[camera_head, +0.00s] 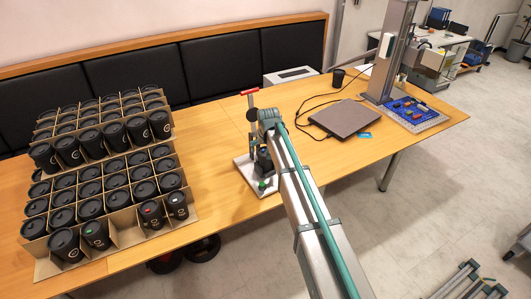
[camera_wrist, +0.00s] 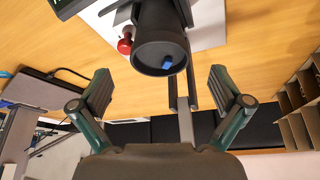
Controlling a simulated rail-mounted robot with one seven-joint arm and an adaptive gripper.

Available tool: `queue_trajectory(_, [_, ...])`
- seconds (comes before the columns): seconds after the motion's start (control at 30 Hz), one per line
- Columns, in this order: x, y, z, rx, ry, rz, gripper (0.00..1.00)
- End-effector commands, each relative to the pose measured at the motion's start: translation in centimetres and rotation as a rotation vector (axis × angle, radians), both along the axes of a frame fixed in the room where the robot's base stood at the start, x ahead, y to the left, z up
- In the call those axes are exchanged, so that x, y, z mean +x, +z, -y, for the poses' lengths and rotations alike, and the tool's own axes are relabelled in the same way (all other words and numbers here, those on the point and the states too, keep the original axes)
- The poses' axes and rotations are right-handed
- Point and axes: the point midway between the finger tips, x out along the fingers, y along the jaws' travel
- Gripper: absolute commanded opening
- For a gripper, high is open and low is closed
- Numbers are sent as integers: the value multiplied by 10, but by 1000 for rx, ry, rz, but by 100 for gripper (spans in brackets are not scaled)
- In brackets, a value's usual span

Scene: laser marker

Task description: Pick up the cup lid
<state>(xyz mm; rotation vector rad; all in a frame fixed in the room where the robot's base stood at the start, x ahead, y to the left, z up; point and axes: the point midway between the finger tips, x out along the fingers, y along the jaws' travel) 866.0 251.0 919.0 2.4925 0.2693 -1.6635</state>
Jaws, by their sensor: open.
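In the wrist view a black cup stands in a fixture, and its round black lid (camera_wrist: 160,57) with a raised rim and a small blue spot faces the camera. My gripper (camera_wrist: 160,75) is open and empty, with one finger to the left of the lid and one to the right, both clear of it. In the head view my arm reaches over the fixture on its white base plate (camera_head: 242,172) and hides part of it. The lid cannot be made out there.
Cardboard trays (camera_head: 127,233) of black lidded cups fill the left of the wooden table. The fixture has a red-handled lever (camera_head: 250,92). A closed laptop (camera_head: 344,118), a laser column (camera_head: 388,50) and a blue tray (camera_head: 417,112) stand to the right.

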Motion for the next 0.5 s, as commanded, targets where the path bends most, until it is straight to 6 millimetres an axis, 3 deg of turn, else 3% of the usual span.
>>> queue_trajectory(0.27, [13,-28,-2,0,0,-1,100])
queue_trajectory(0.5, [13,-31,-2,0,0,1,100])
